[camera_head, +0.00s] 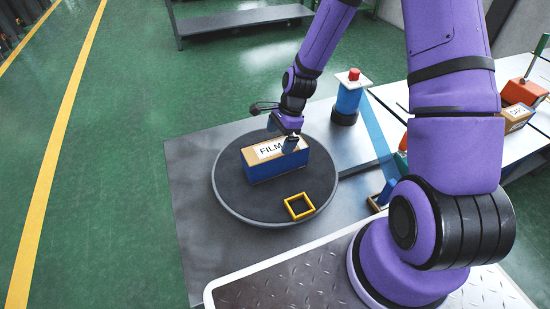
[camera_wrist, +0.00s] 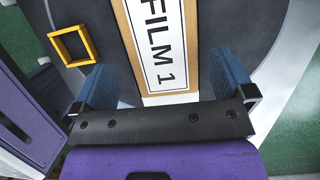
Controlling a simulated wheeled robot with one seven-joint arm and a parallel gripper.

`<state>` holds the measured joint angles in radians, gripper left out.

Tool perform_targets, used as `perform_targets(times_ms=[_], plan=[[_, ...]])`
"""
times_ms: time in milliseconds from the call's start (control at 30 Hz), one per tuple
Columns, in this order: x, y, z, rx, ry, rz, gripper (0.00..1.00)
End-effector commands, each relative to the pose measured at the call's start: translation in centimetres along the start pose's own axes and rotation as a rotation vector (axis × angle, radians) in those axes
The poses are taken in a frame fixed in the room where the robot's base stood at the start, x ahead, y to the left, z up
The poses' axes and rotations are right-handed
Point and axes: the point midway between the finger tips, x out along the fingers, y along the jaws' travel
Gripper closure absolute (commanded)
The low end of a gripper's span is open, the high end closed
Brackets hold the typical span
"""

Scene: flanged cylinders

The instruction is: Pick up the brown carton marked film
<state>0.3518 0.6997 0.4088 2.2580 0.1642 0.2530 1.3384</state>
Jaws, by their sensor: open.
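The brown carton marked FILM (camera_head: 262,163) lies on a round dark turntable (camera_head: 236,202) in the head view. Its top is brown with a white label, and the side facing the camera is blue. In the wrist view the carton's label (camera_wrist: 162,50) reads "FILM 1" and runs between my two fingers. My gripper (camera_head: 290,144) is at the carton's right end, pointing down. In the wrist view my gripper (camera_wrist: 167,85) is open, with one blue finger on each side of the carton.
A yellow square frame (camera_head: 300,206) lies on the turntable in front of the carton. A blue cylinder with a red top (camera_head: 349,98) stands behind at the right. Another brown box (camera_head: 517,117) sits on the white table at the far right. The metal table's left part (camera_head: 190,200) is clear.

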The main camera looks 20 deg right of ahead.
Motion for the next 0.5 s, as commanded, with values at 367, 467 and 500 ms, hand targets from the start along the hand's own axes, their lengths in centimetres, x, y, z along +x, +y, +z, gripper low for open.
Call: perform_targets(times_ms=[367, 467, 500], plan=[[2.9, 0.0, 0.1, -0.003, -0.001, 0.003, 0.0], [4.3, -0.1, 0.2, -0.002, -0.001, 0.002, 0.0], [4.8, -0.1, 0.3, -0.003, 0.0, 0.002, 0.0]])
